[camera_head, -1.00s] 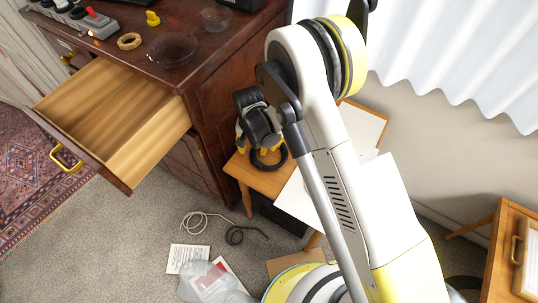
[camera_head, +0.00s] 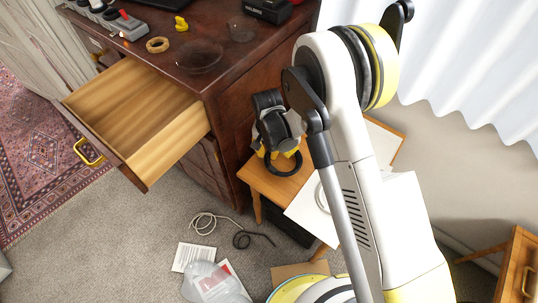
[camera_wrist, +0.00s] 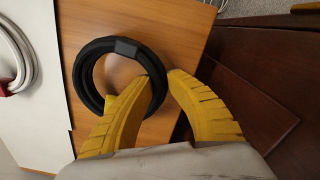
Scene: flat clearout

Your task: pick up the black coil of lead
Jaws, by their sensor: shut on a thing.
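The black coil of lead (camera_wrist: 86,72) is a thick dark ring with a flat band at its top in the wrist view. It is over the small wooden table (camera_wrist: 180,40); whether it touches the top I cannot tell. My gripper (camera_wrist: 161,84) has yellow ribbed fingers. One finger passes inside the ring and the other is outside it, closed on the ring's right side. In the head view, the coil (camera_head: 283,173) shows below my gripper (camera_head: 277,152), near the table's left end.
A white sheet (camera_wrist: 40,110) with a pale coil (camera_wrist: 22,50) lies beside the black coil. A dark wooden cabinet (camera_head: 235,110) with an open drawer (camera_head: 140,115) stands close on the left. Cables (camera_head: 245,238), papers and a clear bag (camera_head: 210,285) lie on the carpet.

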